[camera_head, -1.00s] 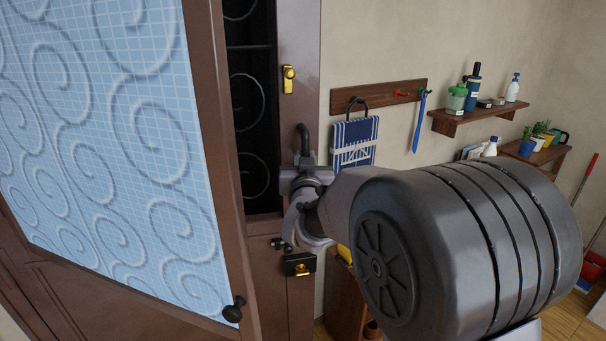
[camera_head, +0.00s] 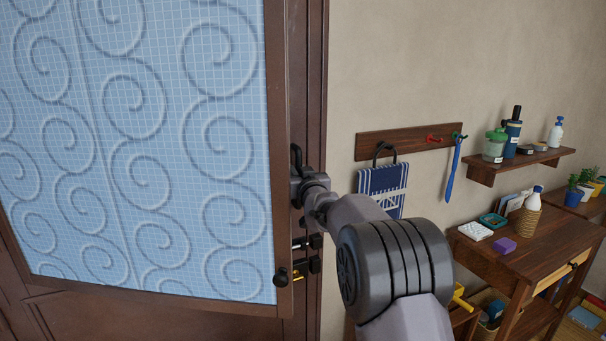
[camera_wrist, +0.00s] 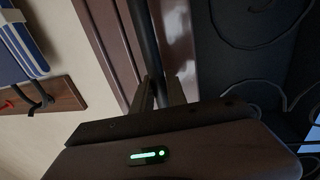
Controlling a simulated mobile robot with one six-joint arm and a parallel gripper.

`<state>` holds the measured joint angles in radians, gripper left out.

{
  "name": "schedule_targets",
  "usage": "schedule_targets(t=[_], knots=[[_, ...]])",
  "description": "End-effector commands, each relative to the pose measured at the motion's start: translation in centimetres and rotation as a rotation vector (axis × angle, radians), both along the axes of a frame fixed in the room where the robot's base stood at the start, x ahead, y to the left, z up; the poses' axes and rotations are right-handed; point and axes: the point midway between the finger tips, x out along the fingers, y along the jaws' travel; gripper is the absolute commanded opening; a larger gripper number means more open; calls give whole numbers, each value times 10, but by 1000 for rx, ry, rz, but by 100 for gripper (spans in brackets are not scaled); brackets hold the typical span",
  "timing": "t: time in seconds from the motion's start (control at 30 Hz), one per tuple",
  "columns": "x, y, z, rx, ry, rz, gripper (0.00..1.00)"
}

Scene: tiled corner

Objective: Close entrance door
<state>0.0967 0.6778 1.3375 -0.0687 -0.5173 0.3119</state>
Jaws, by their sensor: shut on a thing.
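The entrance door (camera_head: 296,90) is brown, and a blue glass pane (camera_head: 150,150) with raised swirls fills the left of the head view. A small black knob (camera_head: 281,279) sits at the pane frame's lower right corner. My gripper (camera_head: 300,190) is at the door's right edge, beside the pane frame, partly hidden by my wrist. In the wrist view my gripper (camera_wrist: 160,92) is shut on a dark bar-shaped door handle (camera_wrist: 143,35). Dark scrollwork (camera_wrist: 265,25) shows to the right of it. Whether the door meets its frame is not clear.
A wall rack (camera_head: 410,140) with a blue bag (camera_head: 383,190) hangs right of the door. A shelf (camera_head: 520,162) holds bottles. A wooden table (camera_head: 520,255) with small items stands at the right, near my arm.

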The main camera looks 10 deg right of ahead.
Motion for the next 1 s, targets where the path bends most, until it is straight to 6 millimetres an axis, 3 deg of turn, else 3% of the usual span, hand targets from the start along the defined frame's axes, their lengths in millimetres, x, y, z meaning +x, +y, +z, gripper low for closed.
schedule_targets(t=[0.33, 0.37, 0.43, 0.47, 1.0], knots=[[4, 2, 4, -2, -10, 7, 0], [4, 2, 4, -2, -10, 7, 24], [4, 2, 4, -2, -9, 6, 38], [4, 2, 3, -2, -9, 6, 40], [4, 1, 0, -2, -3, 5, 40]])
